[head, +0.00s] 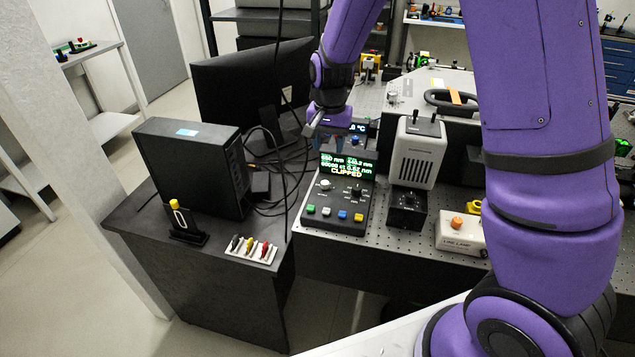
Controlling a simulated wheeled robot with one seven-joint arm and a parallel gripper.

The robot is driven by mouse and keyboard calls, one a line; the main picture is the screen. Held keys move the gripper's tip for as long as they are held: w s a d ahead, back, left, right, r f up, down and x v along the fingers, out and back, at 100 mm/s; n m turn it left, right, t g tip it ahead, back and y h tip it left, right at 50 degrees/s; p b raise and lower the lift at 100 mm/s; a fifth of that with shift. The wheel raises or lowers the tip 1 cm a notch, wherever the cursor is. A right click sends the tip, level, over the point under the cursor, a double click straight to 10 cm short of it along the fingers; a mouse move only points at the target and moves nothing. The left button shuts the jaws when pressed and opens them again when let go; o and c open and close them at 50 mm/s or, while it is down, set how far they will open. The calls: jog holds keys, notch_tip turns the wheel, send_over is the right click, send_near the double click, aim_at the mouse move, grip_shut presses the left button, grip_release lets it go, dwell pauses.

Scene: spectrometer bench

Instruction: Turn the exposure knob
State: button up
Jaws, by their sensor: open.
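A dark control box (335,214) stands on the perforated bench in the middle of the head view. Its lit screen (348,166) shows green readings and the word "CLIPPED" in yellow. Below the screen are a pale round knob (325,185) at left and a black knob (357,190) with marks around it at right. I cannot read which one is the exposure knob. A row of green, white, blue and yellow buttons runs along its front. My gripper (326,138) is open and appears just above and behind the screen, apart from both knobs. Its fingertips are small and partly unclear.
A grey vented lamp housing (417,153) and a small black knob box (407,211) stand right of the control box. A white box with an orange knob (460,231) is farther right. A monitor (246,95), black computer case (190,165) and hanging cables crowd the left.

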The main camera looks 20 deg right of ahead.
aim_at(325, 182)
jog(key=f, duration=1.2)
jog(key=shift+w+a, duration=0.15)
jog(key=shift+a, duration=0.15)
jog(key=shift+r, duration=0.1)
grip_shut()
